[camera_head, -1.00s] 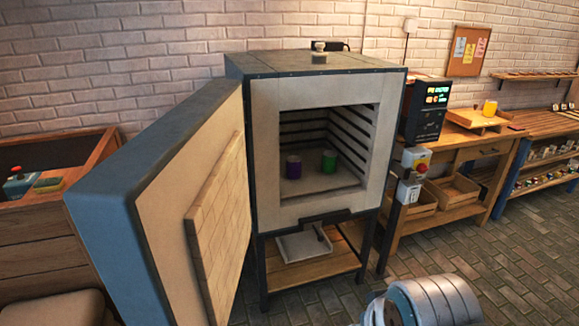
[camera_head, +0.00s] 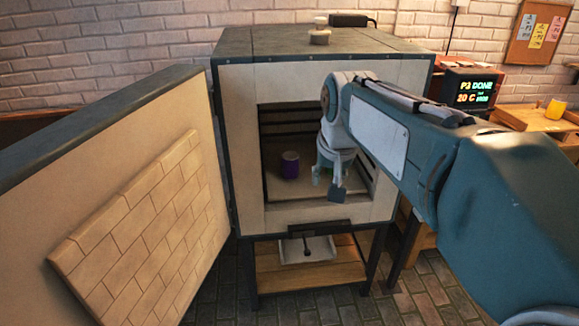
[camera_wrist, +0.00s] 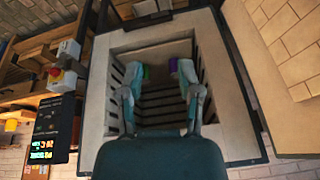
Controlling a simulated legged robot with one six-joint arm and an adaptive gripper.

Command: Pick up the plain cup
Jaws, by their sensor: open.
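A purple cup (camera_head: 290,165) stands upright on the floor of the open kiln. A green cup stands to its right, mostly hidden behind my gripper (camera_head: 330,184) in the head view. An orange cup (camera_head: 555,109) stands on a board at the far right. I cannot tell which cup is the plain one. My gripper is open and empty at the kiln mouth, pointing inward. In the wrist view, which is upside down, slivers of the green cup (camera_wrist: 146,72) and purple cup (camera_wrist: 173,66) show beyond the spread fingers (camera_wrist: 159,74).
The kiln (camera_head: 230,130) has a frame around its mouth and its door (camera_head: 130,230) swung open to the left. A control box (camera_head: 472,92) reading "P3 DONE" and "20 C" stands to the right. A tray (camera_head: 306,249) lies on the shelf below.

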